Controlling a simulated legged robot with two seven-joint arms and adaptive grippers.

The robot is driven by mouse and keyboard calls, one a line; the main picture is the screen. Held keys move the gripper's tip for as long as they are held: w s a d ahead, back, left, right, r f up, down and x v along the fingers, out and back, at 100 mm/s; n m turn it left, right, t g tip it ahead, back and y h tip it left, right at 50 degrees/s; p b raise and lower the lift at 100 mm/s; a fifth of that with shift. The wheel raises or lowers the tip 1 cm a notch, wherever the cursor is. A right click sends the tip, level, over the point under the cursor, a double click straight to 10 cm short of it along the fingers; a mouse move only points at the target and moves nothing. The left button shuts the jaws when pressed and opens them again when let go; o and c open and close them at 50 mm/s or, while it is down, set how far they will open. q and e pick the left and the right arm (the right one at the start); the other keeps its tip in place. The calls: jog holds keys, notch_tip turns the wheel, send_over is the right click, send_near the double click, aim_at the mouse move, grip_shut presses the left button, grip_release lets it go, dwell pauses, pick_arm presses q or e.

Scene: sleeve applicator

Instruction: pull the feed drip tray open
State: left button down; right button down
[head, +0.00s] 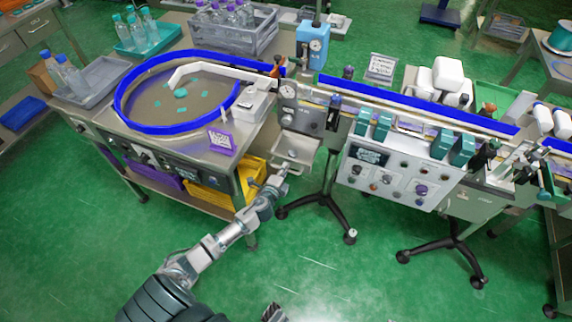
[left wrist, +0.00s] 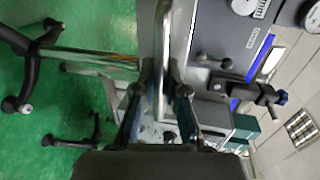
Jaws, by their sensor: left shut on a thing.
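The feed drip tray (head: 301,145) is a small metal tray under the grey gauge box, between the round table and the conveyor. My left gripper (head: 279,176) reaches up to the tray's front from below. In the left wrist view, the left gripper's fingers (left wrist: 160,108) close on a shiny metal bar (left wrist: 161,60), which looks like the tray's handle. The fingers and the bar hide the exact contact. How far the tray stands out is hard to tell. Part of my right gripper (head: 273,313) shows at the bottom edge of the head view; its fingers are too unclear to read.
A round table with a blue rim (head: 170,128) stands at the left, with a yellow bin (head: 213,192) below. A white control panel (head: 390,180) hangs right of the tray. A black stand (head: 325,200) has legs spread below it. The green floor in front is clear.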

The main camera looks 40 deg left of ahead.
pick_arm(q)
jog(key=shift+a+f, duration=0.1)
jog(key=shift+f, duration=0.1)
jog(key=c, duration=1.2)
grip_release()
jog(key=shift+s+r, duration=0.1)
jog(key=v, duration=1.1)
jog(key=shift+s, duration=0.3)
